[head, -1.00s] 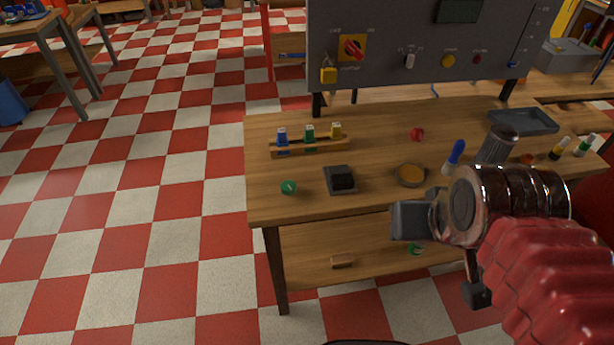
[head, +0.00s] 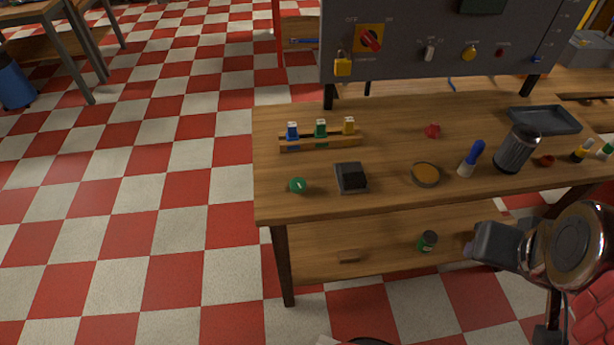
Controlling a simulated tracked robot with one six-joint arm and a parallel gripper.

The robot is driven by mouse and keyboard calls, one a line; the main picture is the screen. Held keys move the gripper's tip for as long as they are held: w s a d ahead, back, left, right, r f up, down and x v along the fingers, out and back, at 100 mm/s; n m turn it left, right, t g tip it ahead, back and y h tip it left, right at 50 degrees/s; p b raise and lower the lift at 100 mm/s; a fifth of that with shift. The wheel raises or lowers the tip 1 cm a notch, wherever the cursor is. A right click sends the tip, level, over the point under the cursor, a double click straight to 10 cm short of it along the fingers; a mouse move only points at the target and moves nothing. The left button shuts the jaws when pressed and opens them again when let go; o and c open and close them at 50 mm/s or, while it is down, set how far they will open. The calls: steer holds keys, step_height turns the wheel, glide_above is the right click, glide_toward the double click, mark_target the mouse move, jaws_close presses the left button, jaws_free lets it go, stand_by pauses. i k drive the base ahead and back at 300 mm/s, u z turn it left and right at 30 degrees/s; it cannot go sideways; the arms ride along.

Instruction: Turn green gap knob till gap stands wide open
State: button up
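A small green round knob (head: 297,185) with a pale mark on top is at the front left of the wooden bench top (head: 390,195). It looks like the green gap knob, but I cannot tell how far it is turned or see a gap. A dark block on a grey base (head: 351,177) is just right of it. My gripper (head: 490,244) is at the lower right, in front of the bench and well apart from the knob. Only its grey end shows, so I cannot tell whether it is open or shut.
A rack (head: 320,139) with blue, green and yellow pieces stands behind the knob. A round dish (head: 425,174), a blue-handled tool (head: 472,158), a dark cylinder (head: 516,149) and a tray (head: 543,120) lie rightward. A grey control panel (head: 400,60) rises behind.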

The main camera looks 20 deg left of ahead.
mark_target(297, 185)
steer(key=z, duration=0.1)
steer(key=k, duration=0.7)
steer(key=u, duration=1.05)
steer(key=i, duration=1)
steer(key=u, duration=0.05)
